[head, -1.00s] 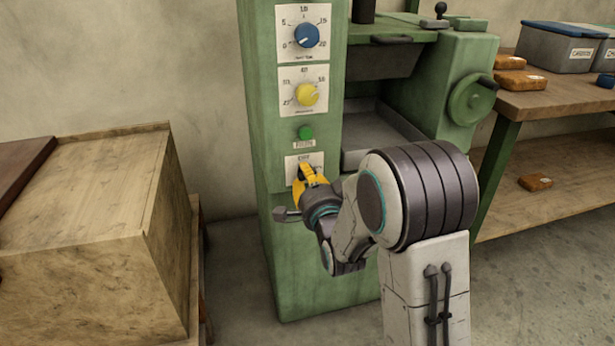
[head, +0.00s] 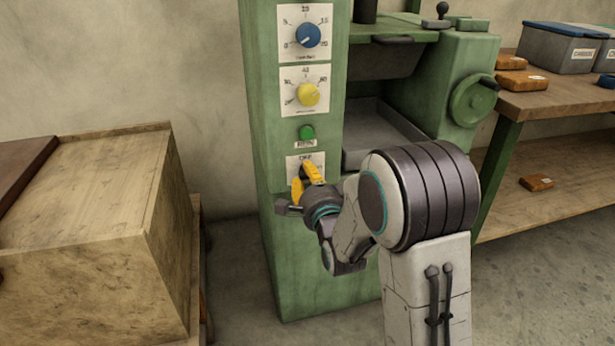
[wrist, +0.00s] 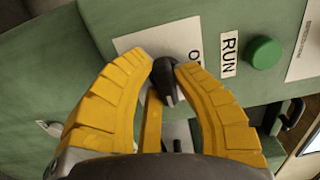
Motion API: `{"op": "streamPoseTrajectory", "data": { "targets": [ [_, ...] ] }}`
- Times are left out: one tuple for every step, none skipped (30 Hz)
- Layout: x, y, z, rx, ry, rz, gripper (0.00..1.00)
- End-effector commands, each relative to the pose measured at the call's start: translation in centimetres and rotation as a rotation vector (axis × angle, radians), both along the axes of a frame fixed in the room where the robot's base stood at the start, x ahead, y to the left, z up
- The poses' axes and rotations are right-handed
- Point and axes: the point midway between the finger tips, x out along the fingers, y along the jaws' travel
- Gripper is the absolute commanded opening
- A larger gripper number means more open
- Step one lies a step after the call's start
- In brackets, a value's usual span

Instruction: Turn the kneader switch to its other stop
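The kneader switch is a small black knob on a white plate (head: 292,162) low on the green machine's front panel. In the wrist view the black switch (wrist: 164,80) sits between the yellow fingertips of my gripper (wrist: 164,66). Both tips appear to touch its sides, so the gripper looks shut on it. In the head view my gripper (head: 306,177) is at the plate and hides most of the switch. The plate's lettering is partly covered; "OFF" seems to show at its top. Which stop the switch points to is unclear.
Above the plate are a green RUN button (head: 306,133), a yellow dial (head: 308,94) and a blue dial (head: 307,35). A handwheel (head: 470,98) is on the machine's right. A wooden crate (head: 85,240) stands left; a wooden bench (head: 550,100) stands right.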

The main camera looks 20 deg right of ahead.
Motion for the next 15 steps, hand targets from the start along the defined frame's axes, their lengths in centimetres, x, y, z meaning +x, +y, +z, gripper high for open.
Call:
{"op": "streamPoseTrajectory", "data": {
  "targets": [
    [0.03,-0.02,0.06,0.000,-0.002,0.000,0.29],
    [0.03,-0.02,0.05,0.000,-0.002,0.000,0.32],
    [0.02,-0.02,0.05,0.000,-0.002,0.000,0.35],
    [0.02,-0.03,0.04,-0.001,-0.001,-0.001,0.38],
    [0.02,-0.03,0.04,-0.001,-0.001,-0.001,0.41],
    [0.01,-0.03,0.04,-0.001,-0.001,-0.001,0.44],
    [0.01,-0.03,0.03,-0.001,-0.001,-0.001,0.47],
    [0.01,-0.03,0.03,-0.001,-0.001,-0.001,0.50],
    [0.01,-0.03,0.02,-0.001,-0.001,-0.001,0.50],
    [0.01,-0.03,0.02,-0.001,-0.001,-0.001,0.50],
    [0.00,-0.03,0.02,-0.001,-0.001,-0.001,0.50],
    [0.00,-0.03,0.01,-0.001,-0.001,-0.001,0.50],
    [0.00,-0.03,0.01,-0.001,-0.001,-0.001,0.50],
    [0.00,-0.03,0.01,-0.001,0.000,-0.001,0.50],
    [0.00,-0.03,0.01,-0.001,0.000,-0.001,0.50]
  ]
}}
